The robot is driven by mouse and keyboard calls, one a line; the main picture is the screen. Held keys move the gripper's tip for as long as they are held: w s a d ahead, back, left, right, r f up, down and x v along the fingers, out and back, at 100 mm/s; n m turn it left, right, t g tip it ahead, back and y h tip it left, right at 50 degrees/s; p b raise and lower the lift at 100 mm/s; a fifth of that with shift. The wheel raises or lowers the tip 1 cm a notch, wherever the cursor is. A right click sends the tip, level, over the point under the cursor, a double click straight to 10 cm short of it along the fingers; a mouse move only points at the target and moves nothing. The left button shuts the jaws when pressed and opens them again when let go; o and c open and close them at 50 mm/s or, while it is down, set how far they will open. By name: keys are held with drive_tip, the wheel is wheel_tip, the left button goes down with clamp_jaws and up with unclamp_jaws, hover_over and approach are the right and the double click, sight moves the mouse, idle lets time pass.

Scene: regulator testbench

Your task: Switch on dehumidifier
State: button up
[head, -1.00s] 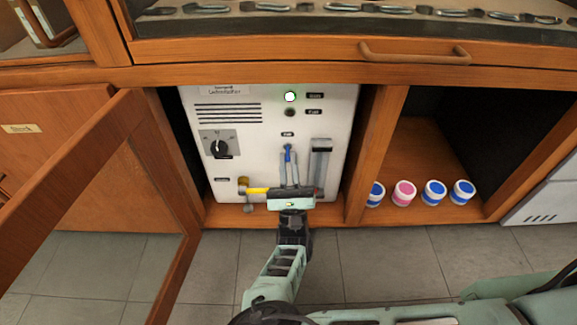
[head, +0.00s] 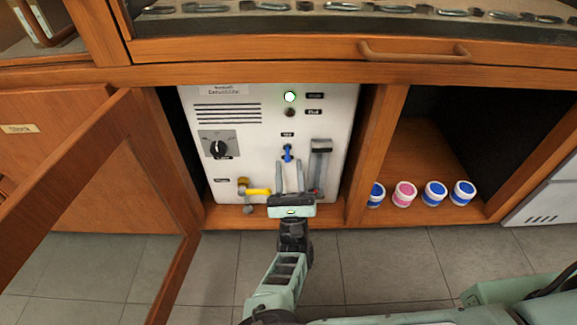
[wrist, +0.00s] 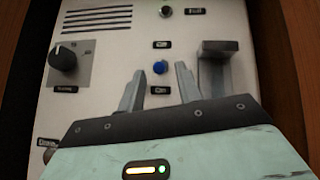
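The dehumidifier (head: 240,140) is a white upright panel unit inside the open cabinet. It has a black rotary knob (head: 218,148) on a grey plate and a small blue control (head: 287,153) under a label. A grey lever (head: 320,146) is to its right, and a yellow-handled valve (head: 257,191) is at lower left. A lamp (head: 290,97) near the top glows green. My gripper (head: 289,164) is in front of the panel, just below the blue control. In the wrist view its two fingers stand apart with nothing between them, and the blue control (wrist: 160,68) shows beyond their tips.
A wooden divider (head: 375,150) is right of the unit. Several small jars (head: 405,193) with blue or pink lids stand in the right compartment. A drawer handle (head: 413,53) juts out above.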

drive_tip(key=b+v, duration=0.1)
drive_tip(key=v, duration=0.5)
idle(0.3)
